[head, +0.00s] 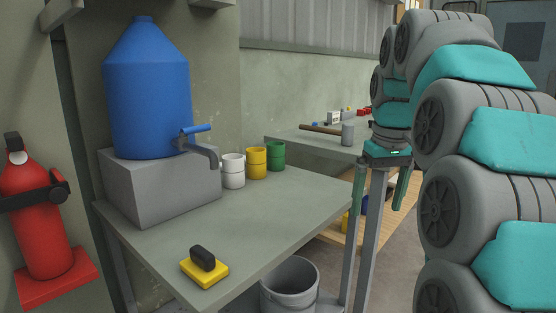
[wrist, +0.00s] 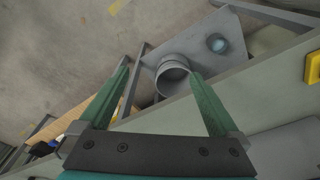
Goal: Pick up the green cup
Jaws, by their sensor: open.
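The green cup (head: 276,155) stands upright on the grey-green table (head: 265,215) in the head view, at the right end of a row of cups. The yellow cup (head: 256,163) is close on its left, and the white cup (head: 233,171) is left of that. My gripper (head: 377,208) is open and empty, fingers pointing down, to the right of the green cup and beyond the table's right edge. In the wrist view my gripper (wrist: 159,70) also shows open, with a bucket and lower shelf between and beyond the fingers. The green cup is not visible there.
A blue water jug (head: 147,90) with a tap stands on a grey block (head: 160,187) left of the cups. A yellow and black scrubber (head: 204,266) lies near the front. A bucket (head: 290,285) stands below. A back bench (head: 310,140) holds a hammer.

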